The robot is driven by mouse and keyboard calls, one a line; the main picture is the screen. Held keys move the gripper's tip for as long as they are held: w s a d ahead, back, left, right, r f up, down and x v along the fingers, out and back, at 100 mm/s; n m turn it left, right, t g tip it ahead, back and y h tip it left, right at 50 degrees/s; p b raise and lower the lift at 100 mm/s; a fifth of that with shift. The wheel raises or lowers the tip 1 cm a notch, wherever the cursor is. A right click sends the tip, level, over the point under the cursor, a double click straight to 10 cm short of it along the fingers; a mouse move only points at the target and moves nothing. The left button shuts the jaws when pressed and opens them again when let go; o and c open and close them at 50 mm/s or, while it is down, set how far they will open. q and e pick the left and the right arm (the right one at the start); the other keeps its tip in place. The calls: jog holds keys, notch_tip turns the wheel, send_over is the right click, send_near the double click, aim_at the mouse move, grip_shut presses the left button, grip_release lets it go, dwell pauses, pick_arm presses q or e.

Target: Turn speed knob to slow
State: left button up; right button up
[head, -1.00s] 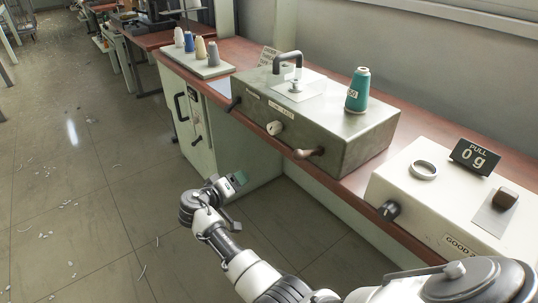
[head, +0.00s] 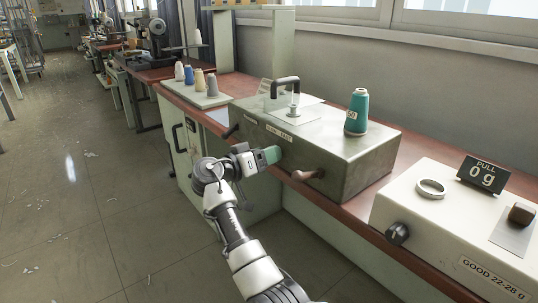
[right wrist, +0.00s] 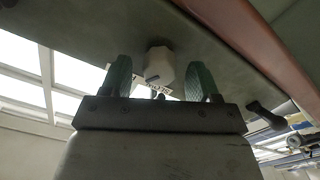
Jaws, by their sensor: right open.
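The grey-green machine box (head: 330,150) stands on the bench with a label strip (head: 280,130) on its front; I cannot read it surely. Below the label, the pale speed knob is hidden behind my right gripper (head: 268,156) in the head view. In the right wrist view the knob (right wrist: 158,64) shows between the two green fingers of my right gripper (right wrist: 160,75). The fingers are open, one on each side, with gaps to the knob. A small dark mark shows on the knob; its setting is unclear. My left gripper is not in view.
A brown handle (head: 307,174) sticks out right of the gripper, and a dark lever (head: 231,131) to its left. A teal thread cone (head: 357,111) stands on the box. A white tester (head: 450,220) with a black knob (head: 397,233) is at the right.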

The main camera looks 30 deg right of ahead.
jog(key=shift+d, duration=0.6)
